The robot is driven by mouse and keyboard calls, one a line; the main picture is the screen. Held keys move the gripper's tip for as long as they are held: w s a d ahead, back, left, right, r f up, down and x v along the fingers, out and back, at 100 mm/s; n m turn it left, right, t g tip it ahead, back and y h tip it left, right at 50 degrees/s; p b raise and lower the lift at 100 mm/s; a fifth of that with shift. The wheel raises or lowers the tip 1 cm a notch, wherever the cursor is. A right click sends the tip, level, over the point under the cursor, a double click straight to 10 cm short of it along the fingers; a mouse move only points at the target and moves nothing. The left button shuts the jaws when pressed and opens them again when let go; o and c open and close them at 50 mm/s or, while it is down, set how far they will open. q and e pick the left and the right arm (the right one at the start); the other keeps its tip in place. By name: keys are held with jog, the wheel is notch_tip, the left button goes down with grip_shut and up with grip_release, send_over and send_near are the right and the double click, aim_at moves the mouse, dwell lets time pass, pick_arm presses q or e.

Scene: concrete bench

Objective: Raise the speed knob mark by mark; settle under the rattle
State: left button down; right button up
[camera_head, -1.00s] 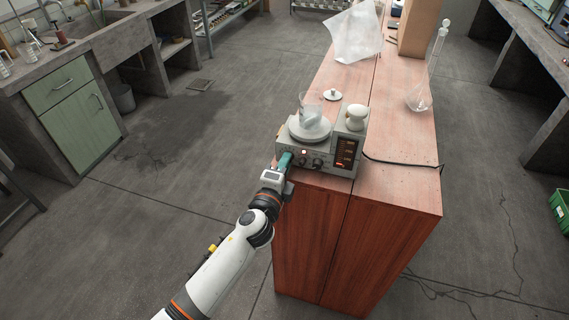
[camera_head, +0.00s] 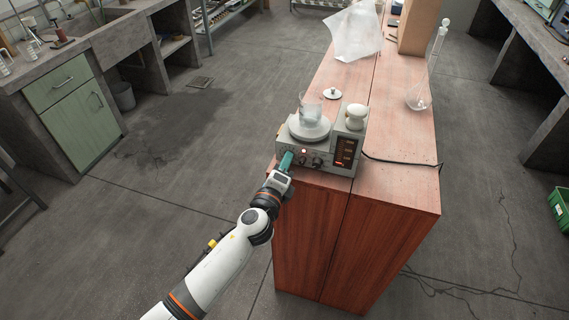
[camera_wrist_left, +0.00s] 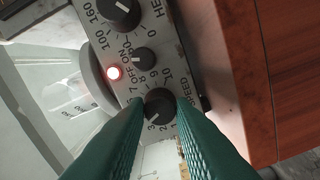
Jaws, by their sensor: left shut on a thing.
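A grey hotplate stirrer (camera_head: 318,153) stands at the near end of the red-brown bench. A clear glass beaker (camera_head: 311,108) stands upright on its round white plate (camera_head: 308,130). My left gripper (camera_head: 286,161) is at the left of the front panel. In the left wrist view its teal fingers (camera_wrist_left: 160,118) are shut on the black speed knob (camera_wrist_left: 160,104), one on each side. The pointer lies toward the low numbers, near 3, though the fingers hide part of the scale. A red lamp (camera_wrist_left: 114,73) is lit. The display (camera_head: 346,152) shows red digits too small to read.
A white knob-shaped item (camera_head: 356,117) sits on the stirrer's right side. A small white lid (camera_head: 332,93), a tall flask (camera_head: 428,75) and a crumpled translucent bag (camera_head: 355,35) are farther back. A black cable (camera_head: 402,162) runs right across the bench.

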pick_arm(q)
jog(key=shift+f, duration=0.1)
jog(key=c, duration=1.5)
grip_release()
jog(key=shift+s, duration=0.1)
jog(key=b+v, duration=0.1)
jog(key=v, duration=1.1)
